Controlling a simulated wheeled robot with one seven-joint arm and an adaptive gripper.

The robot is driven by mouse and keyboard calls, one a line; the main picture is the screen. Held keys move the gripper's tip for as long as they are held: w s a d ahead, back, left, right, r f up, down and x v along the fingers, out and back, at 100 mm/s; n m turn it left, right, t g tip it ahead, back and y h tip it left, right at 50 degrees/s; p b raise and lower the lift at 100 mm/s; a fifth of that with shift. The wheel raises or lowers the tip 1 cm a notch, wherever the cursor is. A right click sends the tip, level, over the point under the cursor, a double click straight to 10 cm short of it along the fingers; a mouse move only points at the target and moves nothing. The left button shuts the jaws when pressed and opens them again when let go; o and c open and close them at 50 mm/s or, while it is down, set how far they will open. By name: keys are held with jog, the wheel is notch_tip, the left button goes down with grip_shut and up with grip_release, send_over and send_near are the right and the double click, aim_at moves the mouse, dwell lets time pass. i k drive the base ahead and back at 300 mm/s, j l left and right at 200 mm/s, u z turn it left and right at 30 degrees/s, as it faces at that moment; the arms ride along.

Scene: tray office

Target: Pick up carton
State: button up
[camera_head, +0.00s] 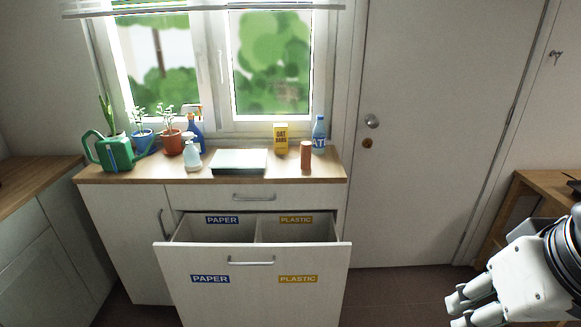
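A yellow carton (281,138) with dark lettering stands upright at the back right of the wooden counter (260,177), below the window. An orange-brown cylinder stands in front of it to the right, and a blue bottle is further right. My gripper (457,306) is at the lower right of the view, far from the carton and in front of the door. Its pale fingers point left and down, and part of it is cut off by the frame. I cannot tell whether the fingers are open or shut.
An open drawer (251,292) with PAPER and PLASTIC compartments juts out below the counter. A pale flat box (238,162), orange-brown cylinder (306,155), blue bottle (319,134), spray bottles (192,155), potted plants (172,141) and green watering can (113,153) stand on the counter.

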aim_at(281, 130)
jog(key=i+l+u, duration=0.5)
jog(key=i+l, duration=0.2)
jog(key=i+l+u, duration=0.25)
jog(key=l, duration=0.25)
jog(key=i+l+u, duration=0.25)
jog(key=l, duration=0.25)
jog(key=i+l+u, duration=0.25)
jog(key=l, duration=0.3)
jog(key=i+l+u, duration=0.25)
jog(key=l, duration=0.35)
jog(key=l+u, duration=0.2)
jog(key=l, duration=0.4)
jog(key=l+u, duration=0.25)
jog(key=l, duration=0.35)
jog(key=i+l, duration=0.05)
